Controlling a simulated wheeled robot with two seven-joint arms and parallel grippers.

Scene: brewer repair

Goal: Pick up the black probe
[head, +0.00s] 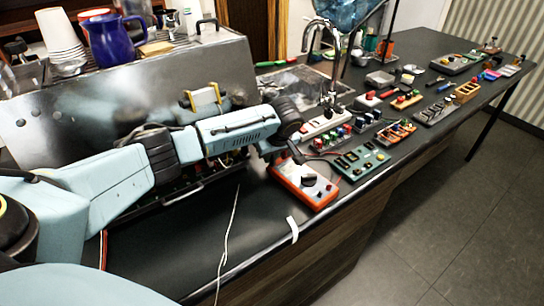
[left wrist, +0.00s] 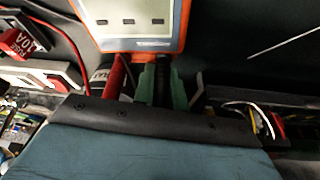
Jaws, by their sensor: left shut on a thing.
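My left gripper (head: 293,155) reaches in from the left over the counter, just behind the orange multimeter (head: 322,192). In the left wrist view its two green fingers (left wrist: 162,90) are closed around a dark, thin thing between them, which appears to be the black probe (left wrist: 161,76). Most of the probe is hidden by the fingers and the gripper body. The red probe (left wrist: 115,76) lies just left of the fingers. The multimeter (left wrist: 140,44) is beyond the fingertips. My right gripper is in neither view.
A green module board (head: 360,161) stands right of the multimeter, with several more boards farther along the counter. The open steel brewer (head: 130,90) stands behind my left arm. A white cable (head: 229,235) crosses the clear front counter. A red fuse piece (left wrist: 18,40) lies left.

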